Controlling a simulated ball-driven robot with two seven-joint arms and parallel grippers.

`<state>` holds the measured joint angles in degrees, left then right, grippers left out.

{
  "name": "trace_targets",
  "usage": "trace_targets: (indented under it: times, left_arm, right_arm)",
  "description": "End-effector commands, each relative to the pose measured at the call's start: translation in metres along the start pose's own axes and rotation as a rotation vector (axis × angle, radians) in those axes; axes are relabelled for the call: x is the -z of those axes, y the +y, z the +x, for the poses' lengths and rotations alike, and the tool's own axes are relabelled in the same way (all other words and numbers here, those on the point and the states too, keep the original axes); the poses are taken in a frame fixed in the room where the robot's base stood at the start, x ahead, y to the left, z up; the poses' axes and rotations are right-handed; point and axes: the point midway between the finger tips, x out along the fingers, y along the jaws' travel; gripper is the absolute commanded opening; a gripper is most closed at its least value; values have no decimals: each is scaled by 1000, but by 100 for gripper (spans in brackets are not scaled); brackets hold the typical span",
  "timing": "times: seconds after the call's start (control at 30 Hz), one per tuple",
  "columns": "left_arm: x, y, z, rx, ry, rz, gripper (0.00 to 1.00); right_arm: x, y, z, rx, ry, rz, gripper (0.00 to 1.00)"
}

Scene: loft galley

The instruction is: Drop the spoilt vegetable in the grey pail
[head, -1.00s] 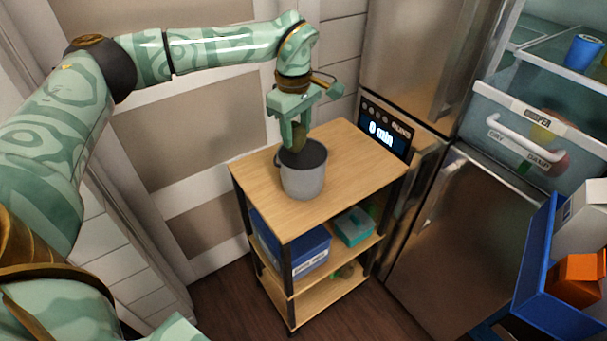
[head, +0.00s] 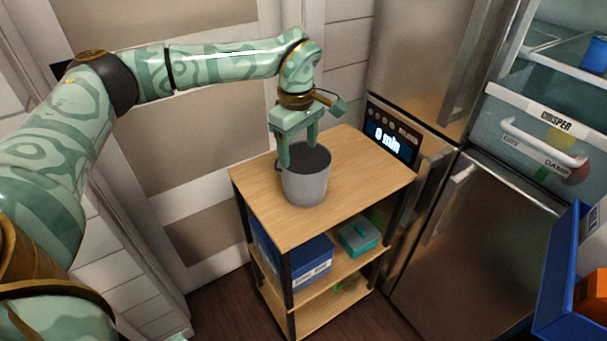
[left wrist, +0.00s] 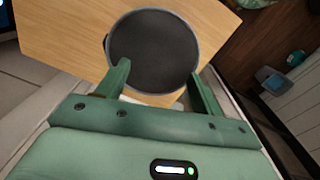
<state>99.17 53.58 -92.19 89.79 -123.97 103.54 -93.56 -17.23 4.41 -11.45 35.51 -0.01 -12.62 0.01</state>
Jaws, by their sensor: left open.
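The grey pail (head: 304,189) stands upright on the top board of a small wooden shelf cart. My left gripper (head: 298,150) is directly over the pail's mouth, pointing down, with its fingers apart and nothing between them. In the left wrist view the open fingers (left wrist: 161,76) frame the near side of the pail (left wrist: 153,48), whose inside looks dark. The spoilt vegetable is not visible in either current view, and I cannot make it out inside the pail. My right gripper is not in view.
The wooden cart (head: 255,199) has free top space around the pail. A blue box (head: 306,268) and a teal box (head: 358,238) sit below. A steel fridge (head: 480,235) with a clear crisper drawer (head: 535,140) stands right. A blue bin (head: 566,285) is at the right edge.

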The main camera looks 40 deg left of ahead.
Motion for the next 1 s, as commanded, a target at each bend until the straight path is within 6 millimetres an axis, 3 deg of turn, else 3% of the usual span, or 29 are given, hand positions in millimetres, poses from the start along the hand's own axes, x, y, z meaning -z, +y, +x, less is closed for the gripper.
trace_targets:
  times: [0.17,0.4,0.6,0.8,1.0]
  left_arm:
    - [0,0,-35,-7,0,-1,67]
    - [0,1,-103,-10,1,-1,67]
    - [0,0,-144,-6,0,-1,67]
    - [0,0,-160,-2,0,-1,67]
    - [0,0,-161,-1,0,-1,67]
  right_arm:
    - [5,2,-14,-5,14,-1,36]
    - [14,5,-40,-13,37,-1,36]
    - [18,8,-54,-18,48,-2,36]
    - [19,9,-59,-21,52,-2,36]
    - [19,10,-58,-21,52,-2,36]
